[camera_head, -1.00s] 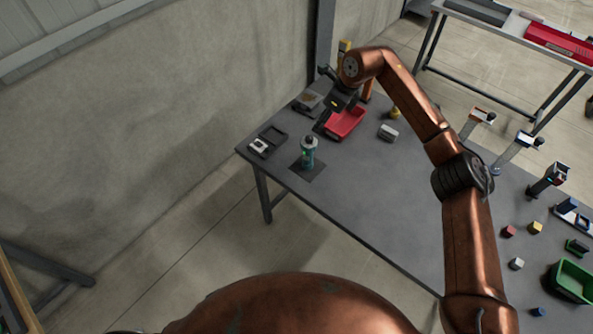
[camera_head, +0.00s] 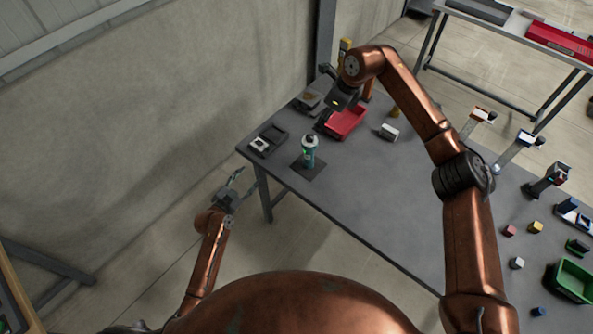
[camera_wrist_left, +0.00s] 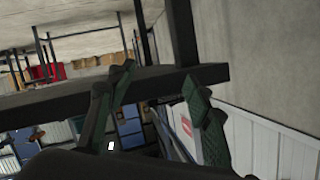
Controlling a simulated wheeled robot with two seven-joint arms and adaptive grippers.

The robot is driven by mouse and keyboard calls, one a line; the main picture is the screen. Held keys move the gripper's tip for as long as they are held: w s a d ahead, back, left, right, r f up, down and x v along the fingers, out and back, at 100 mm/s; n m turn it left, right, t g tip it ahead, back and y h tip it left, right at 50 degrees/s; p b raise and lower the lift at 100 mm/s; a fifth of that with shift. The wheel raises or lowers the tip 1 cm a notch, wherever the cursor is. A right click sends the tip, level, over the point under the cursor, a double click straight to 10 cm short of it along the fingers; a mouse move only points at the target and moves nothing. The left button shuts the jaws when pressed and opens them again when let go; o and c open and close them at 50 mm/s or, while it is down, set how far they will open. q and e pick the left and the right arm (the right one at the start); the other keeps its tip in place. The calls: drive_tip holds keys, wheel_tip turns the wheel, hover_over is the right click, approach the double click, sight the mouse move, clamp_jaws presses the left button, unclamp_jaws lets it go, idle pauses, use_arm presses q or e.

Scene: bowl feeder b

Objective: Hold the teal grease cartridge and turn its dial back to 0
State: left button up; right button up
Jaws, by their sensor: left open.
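The teal grease cartridge (camera_head: 309,156) stands upright on a dark square pad (camera_head: 310,172) near the table's left end in the head view. My left gripper (camera_head: 243,181) is open and empty, left of the table's edge and apart from the cartridge. Its two spread fingers also show in the left wrist view (camera_wrist_left: 160,88), with a dark table beam behind them and no cartridge visible. My right gripper (camera_head: 325,117) hangs beside the red bin (camera_head: 346,122); its finger opening is unclear.
A dark tray with a light part (camera_head: 266,142) lies left of the cartridge. A white-grey block (camera_head: 388,132) sits right of the red bin. Several small blocks and a green bin (camera_head: 572,281) are at the right. The table's front middle is clear.

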sight(306, 160)
use_arm(q)
drive_tip(key=w+d+r+m+t+h, duration=0.1)
drive_tip(key=d+r, duration=0.2)
drive_tip(key=r, duration=0.3)
drive_tip(key=w+d+r+m+t+h, duration=0.1)
drive_tip(key=d+r+h, duration=0.15)
drive_tip(key=r, duration=0.45)
drive_tip(key=s+d+f+n, duration=0.1)
drive_tip(key=d, duration=0.3)
drive_tip(key=s+d+f+n, duration=0.1)
drive_tip(key=d+n, duration=0.1)
drive_tip(key=d, duration=0.3)
drive_tip(key=s+d+f+n, duration=0.1)
drive_tip(key=d, duration=0.3)
drive_tip(key=shift+d+f+n+h, duration=0.25)
drive_tip(key=shift+d+f+n, duration=0.05)
drive_tip(key=shift+d+f, duration=0.1)
drive_tip(key=shift+w+d, duration=0.1)
drive_tip(key=shift+d, duration=0.2)
drive_tip(key=shift+w+d, duration=0.25)
drive_tip(key=shift+w, duration=0.05)
drive_tip(key=x, duration=0.6)
drive_tip(key=shift+w+d+f, duration=0.1)
drive_tip(key=shift+w+d, duration=0.1)
drive_tip(key=shift+w, duration=0.05)
clamp_jaws()
